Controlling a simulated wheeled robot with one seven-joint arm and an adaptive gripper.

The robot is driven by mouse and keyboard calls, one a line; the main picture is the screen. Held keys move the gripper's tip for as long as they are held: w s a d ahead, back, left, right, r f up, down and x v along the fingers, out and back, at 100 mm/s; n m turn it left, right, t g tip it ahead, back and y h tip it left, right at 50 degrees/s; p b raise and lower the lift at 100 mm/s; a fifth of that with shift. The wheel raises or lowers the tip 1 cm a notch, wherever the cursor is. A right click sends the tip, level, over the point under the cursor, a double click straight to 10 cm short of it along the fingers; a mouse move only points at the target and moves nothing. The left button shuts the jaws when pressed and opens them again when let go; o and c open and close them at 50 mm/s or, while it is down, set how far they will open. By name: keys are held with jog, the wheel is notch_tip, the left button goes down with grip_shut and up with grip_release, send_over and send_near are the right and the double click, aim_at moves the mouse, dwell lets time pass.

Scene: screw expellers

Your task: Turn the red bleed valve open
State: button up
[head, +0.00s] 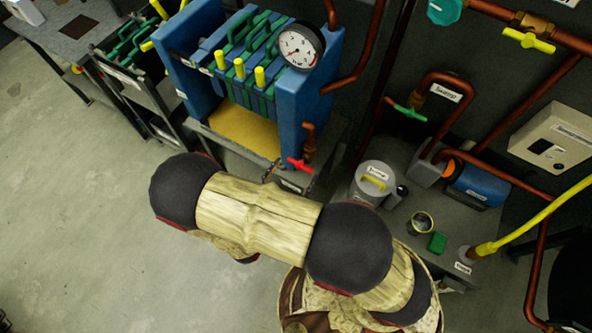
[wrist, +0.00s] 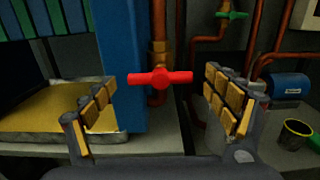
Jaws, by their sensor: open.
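The red bleed valve (wrist: 160,79) is a small T-shaped handle with a round hub, on a copper pipe with a brass fitting beside the blue end plate of the press. Its handle lies level across the wrist view, and the valve also shows in the head view (head: 300,165). My gripper (wrist: 161,94) is open, with one padded finger on each side of the red handle. The handle sits between the fingers in the picture, and no finger visibly touches it. How far ahead of the fingertips it lies is hard to tell. In the head view my arm hides most of the gripper.
The blue filter press (head: 308,95) with a pressure gauge (head: 300,46) stands behind and left of the valve. A yellow tray (wrist: 60,108) lies left. A green valve (head: 408,112), a blue motor (head: 480,186) and a grey pot (head: 372,184) are right. Open floor lies left.

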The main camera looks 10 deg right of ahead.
jog(key=shift+w+d, duration=0.2)
jog(key=shift+w, duration=0.1)
jog(key=shift+c, duration=0.2)
jog(key=c, duration=1.1)
